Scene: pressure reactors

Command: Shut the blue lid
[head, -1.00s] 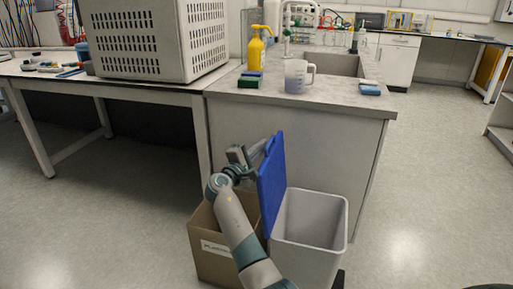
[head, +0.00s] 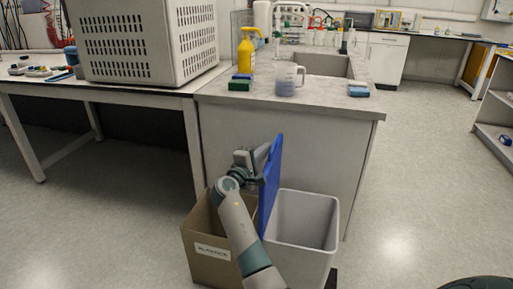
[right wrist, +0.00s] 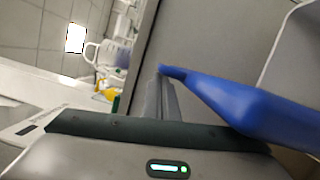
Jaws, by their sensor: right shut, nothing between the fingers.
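The blue lid (head: 271,186) stands upright, open, at the left side of the grey bin (head: 302,235), whose top is uncovered. My right gripper (head: 262,156) is shut and empty on the left side of the lid, near its upper part. In the right wrist view the shut fingers (right wrist: 165,100) lie right beside the blue lid (right wrist: 240,103); I cannot tell if they touch it. The bin's pale rim (right wrist: 290,45) shows at the upper right there. My left gripper is not in view.
A cardboard box (head: 208,250) with a label stands left of the bin, under my right arm. A counter (head: 290,150) rises behind, with a yellow spray bottle (head: 247,52) and a measuring jug (head: 287,79) on top.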

